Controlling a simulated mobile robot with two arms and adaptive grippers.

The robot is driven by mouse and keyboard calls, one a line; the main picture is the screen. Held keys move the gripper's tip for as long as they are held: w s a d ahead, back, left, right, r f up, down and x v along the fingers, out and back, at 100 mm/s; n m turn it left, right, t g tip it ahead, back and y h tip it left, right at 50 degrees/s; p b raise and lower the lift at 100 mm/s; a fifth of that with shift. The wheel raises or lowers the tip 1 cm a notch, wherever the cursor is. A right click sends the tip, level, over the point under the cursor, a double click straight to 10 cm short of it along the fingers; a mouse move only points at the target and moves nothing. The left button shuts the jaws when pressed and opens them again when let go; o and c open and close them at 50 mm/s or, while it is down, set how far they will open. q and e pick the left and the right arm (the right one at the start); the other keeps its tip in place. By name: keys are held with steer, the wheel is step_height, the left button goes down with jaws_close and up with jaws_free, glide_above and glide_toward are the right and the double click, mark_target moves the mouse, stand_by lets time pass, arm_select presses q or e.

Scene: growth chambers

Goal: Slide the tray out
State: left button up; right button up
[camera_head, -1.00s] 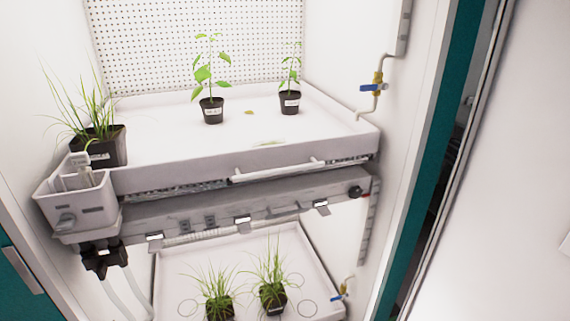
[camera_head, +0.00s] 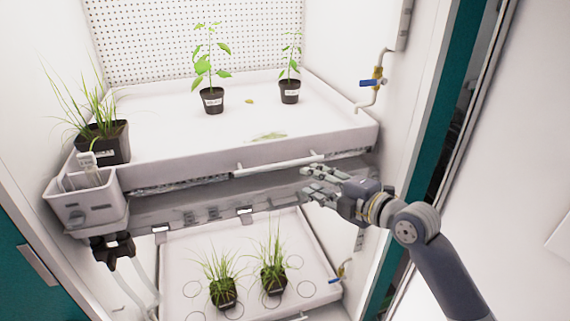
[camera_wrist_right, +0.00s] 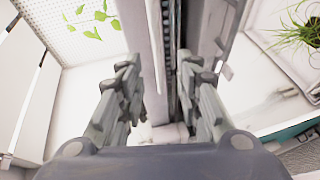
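The upper white tray (camera_head: 200,165) sits on its shelf in the chamber, with a white bar handle (camera_head: 280,163) along its front. My right gripper (camera_head: 318,183) is open, just below and in front of the handle's right end in the head view. In the right wrist view, its two fingers (camera_wrist_right: 157,90) stand apart on either side of a long pale bar and dark gap at the tray front. I cannot tell whether they touch it. A lower white tray (camera_head: 185,255) sits beneath. My left gripper is not in view.
Two potted seedlings (camera_head: 212,100) and a grassy pot (camera_head: 103,142) stand on the upper tray. Two grass pots (camera_head: 273,280) stand on the lower one. A white box (camera_head: 85,208) hangs at the front left. A blue-handled valve (camera_head: 373,82) is on the right wall.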

mark_target(284, 166)
steer(key=p+x, duration=0.1)
steer(key=x, duration=0.2)
steer(key=p+x, duration=0.1)
steer(key=x, duration=0.2)
steer(key=p+x, duration=0.1)
steer(key=x, duration=0.2)
steer(key=shift+w+a+r, duration=0.2)
steer(key=shift+r, duration=0.1)
steer(key=shift+w+a+f+p, duration=0.2)
steer(key=shift+w+a+p, duration=0.2)
steer(key=shift+w+a, duration=0.1)
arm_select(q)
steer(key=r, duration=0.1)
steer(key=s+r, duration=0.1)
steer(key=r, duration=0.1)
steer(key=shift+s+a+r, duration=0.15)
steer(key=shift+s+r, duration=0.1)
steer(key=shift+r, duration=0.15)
arm_select(e)
steer(key=shift+d, duration=0.1)
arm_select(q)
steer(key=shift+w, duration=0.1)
arm_select(e)
jaws_close()
